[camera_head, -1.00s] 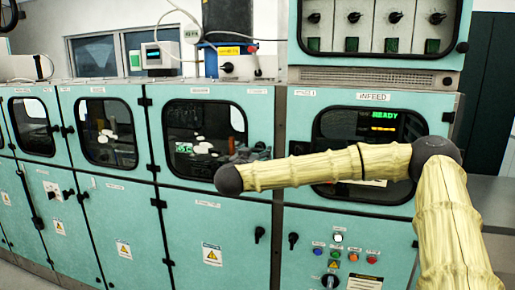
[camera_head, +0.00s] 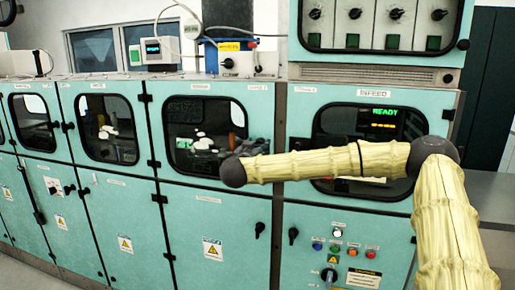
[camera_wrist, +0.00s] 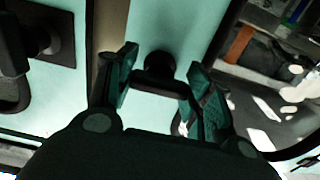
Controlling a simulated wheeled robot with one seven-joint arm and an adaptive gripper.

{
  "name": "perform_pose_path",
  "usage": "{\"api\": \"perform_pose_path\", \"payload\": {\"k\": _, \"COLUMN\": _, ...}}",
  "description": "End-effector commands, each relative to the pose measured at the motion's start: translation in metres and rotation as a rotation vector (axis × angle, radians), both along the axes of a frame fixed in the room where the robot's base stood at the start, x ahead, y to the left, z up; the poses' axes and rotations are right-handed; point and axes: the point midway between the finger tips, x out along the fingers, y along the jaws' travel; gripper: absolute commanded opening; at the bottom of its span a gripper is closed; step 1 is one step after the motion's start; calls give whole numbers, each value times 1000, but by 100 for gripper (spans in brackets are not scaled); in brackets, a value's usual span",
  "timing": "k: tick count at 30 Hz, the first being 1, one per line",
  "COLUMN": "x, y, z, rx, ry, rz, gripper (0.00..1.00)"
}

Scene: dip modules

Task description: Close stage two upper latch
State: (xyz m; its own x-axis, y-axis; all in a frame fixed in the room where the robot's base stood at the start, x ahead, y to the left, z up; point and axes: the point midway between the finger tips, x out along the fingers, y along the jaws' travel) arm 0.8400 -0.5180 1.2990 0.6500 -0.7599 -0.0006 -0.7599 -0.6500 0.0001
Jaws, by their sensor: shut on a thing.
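In the wrist view, a black latch handle (camera_wrist: 160,77) with a round hub stands on a teal door beside a window. My gripper (camera_wrist: 163,72) has its teal-padded fingers on either side of this handle and is shut on it. Part of the handle's lower end is hidden by the right finger. I cannot read the latch's label.
A second black latch (camera_wrist: 20,50) is at the left of the wrist view. In the head view, black lower latches (camera_head: 259,229) (camera_head: 293,235), an infeed window (camera_head: 370,123) showing green READY text, and a button panel (camera_head: 338,250) are near my arm.

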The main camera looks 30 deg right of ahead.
Motion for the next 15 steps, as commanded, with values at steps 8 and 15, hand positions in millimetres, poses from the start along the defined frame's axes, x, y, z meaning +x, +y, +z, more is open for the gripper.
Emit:
{"api": "perform_pose_path", "payload": {"k": 8, "x": 0, "y": 0, "z": 0, "rx": 13, "ry": -17, "rz": -1, "gripper": 27}}
{"api": "perform_pose_path", "payload": {"k": 15, "x": 0, "y": -1, "z": 1, "rx": 59, "ry": -73, "rz": -3, "gripper": 27}}
